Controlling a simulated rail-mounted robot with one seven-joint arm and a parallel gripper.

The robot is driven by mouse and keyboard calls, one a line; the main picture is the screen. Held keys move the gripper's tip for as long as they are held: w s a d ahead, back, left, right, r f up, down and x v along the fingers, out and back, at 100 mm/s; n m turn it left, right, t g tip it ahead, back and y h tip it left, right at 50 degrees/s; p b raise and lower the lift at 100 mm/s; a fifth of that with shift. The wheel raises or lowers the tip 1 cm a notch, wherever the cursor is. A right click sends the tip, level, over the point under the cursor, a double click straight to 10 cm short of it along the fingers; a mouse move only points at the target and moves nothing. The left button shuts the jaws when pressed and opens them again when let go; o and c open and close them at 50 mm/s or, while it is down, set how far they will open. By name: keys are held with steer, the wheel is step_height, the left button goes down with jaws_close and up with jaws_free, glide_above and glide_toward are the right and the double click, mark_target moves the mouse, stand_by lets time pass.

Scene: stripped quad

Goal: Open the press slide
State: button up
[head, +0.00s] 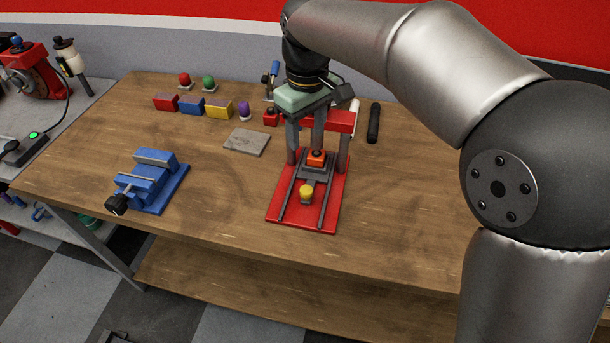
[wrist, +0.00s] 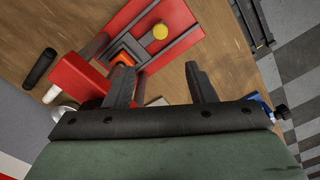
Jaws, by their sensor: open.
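The press (head: 310,190) stands on the workbench, with a red base, two grey rails, grey posts and a red crossbar. Its dark grey slide (head: 314,175) sits between the rails, with a yellow knob (head: 306,191) at its front. An orange block (head: 316,157) lies on the slide under the press head. My gripper (wrist: 163,88) is open and empty, above the press in the head view. In the wrist view the yellow knob (wrist: 160,31) lies beyond the fingertips, apart from them. The fingertips are hard to make out in the head view.
A blue vise (head: 152,180) stands left of the press, and a grey plate (head: 247,141) lies between them. Several coloured blocks and knobs line the back edge. A black cylinder (head: 373,123) is right of the press. The bench front and right are clear.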

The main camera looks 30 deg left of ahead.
mark_target(306, 189)
step_height(306, 189, down, 17)
steer(key=shift+f+p, duration=0.15)
steer(key=shift+p, duration=0.75)
